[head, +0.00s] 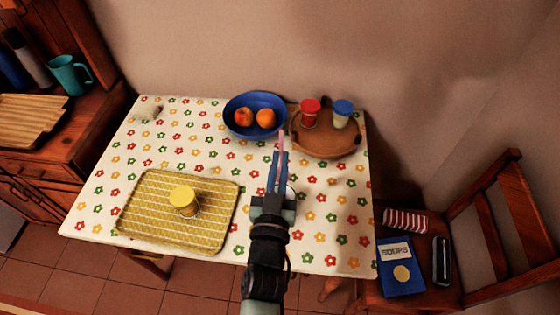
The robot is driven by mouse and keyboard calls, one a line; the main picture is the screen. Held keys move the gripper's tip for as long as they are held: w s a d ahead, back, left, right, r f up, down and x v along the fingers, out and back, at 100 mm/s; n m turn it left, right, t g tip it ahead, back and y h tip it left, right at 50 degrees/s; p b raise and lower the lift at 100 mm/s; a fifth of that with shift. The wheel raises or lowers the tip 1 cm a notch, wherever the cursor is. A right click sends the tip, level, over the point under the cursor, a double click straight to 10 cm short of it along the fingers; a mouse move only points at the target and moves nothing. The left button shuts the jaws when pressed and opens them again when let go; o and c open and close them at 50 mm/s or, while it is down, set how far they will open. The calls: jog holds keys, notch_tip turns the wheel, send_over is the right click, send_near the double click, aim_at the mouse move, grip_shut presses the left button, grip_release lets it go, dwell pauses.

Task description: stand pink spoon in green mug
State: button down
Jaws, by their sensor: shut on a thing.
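My gripper (277,170) is above the flower-patterned table, pointing toward the back wall. Its blue fingers are shut on the pink spoon (281,142), a thin strip that sticks out beyond the fingertips. The rest of the spoon is hidden between the fingers. The green mug (68,77), teal in colour, stands upright on the wooden cabinet at the far left, its handle toward the right. The gripper and spoon are well to the right of the mug and apart from it.
On the table (318,255) are a yellow tray (150,225) with a yellow-lidded jar (184,199), a blue bowl (238,102) of oranges and a brown tray (325,147) with two cups. A wooden board (35,120) lies before the mug. A chair (495,205) stands right.

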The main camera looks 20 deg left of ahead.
notch_tip(320, 180, down, 12)
jog(key=b, duration=1.1)
jog(key=shift+f, duration=0.25)
jog(key=shift+w, duration=0.1)
jog(key=c, duration=0.9)
grip_release()
jog(key=b+v, duration=0.1)
jog(key=v, duration=1.2)
jog(key=shift+b, duration=0.3)
